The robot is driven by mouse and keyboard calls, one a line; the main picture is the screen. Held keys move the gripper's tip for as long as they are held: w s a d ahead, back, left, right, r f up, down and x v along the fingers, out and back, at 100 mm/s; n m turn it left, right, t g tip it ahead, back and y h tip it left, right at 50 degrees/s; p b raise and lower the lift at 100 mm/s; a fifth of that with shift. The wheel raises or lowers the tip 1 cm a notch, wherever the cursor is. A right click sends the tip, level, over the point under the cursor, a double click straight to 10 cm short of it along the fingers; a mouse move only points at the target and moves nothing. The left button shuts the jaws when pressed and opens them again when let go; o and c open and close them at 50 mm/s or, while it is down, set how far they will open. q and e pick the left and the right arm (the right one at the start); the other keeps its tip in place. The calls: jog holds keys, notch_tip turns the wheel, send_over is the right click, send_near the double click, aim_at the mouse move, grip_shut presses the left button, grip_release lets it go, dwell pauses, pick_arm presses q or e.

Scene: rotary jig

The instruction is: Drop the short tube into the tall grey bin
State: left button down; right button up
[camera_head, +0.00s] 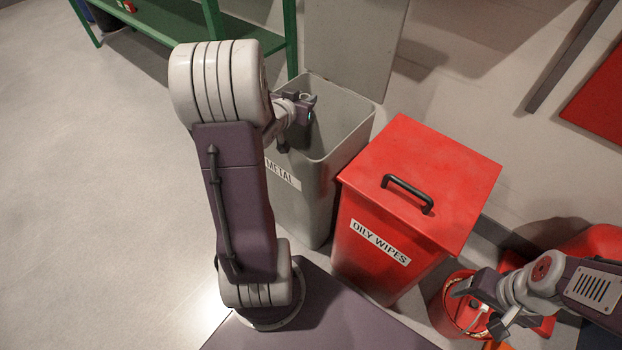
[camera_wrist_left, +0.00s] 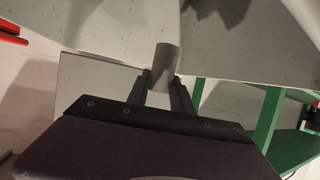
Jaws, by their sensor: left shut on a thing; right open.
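The tall grey bin (camera_head: 328,140), labelled METAL, stands open-topped just beyond my left arm. My left gripper (camera_head: 306,101) is over its mouth, near the far left side. In the left wrist view, the short tube (camera_wrist_left: 166,58) is a small grey cylinder. My left gripper's two dark fingers (camera_wrist_left: 160,78) are shut on it, and its end sticks out past the tips. In the head view the tube is too small to make out surely. My right gripper (camera_head: 488,303) is open at the lower right, over a red round container.
A red bin (camera_head: 420,170) labelled OILY WIPES, with a closed lid and black handle, stands right of the grey bin. The red round container (camera_head: 450,312) is at lower right. A green bench (camera_head: 180,27) stands at the back left. Open floor lies left.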

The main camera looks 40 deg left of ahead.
pick_arm(q)
jog(key=c, duration=1)
grip_release()
jog(key=shift+c, duration=0.2)
jog(key=p+v, duration=0.2)
jog(key=v, duration=0.1)
jog(key=shift+r, duration=0.4)
jog(key=b+v, duration=0.1)
jog(key=v, duration=0.1)
jog(key=b+v, duration=0.1)
jog(key=v, duration=0.1)
jog(key=b+v, duration=0.1)
jog(key=v, duration=0.1)
jog(key=shift+f+b, duration=0.35)
jog(key=shift+f, duration=0.05)
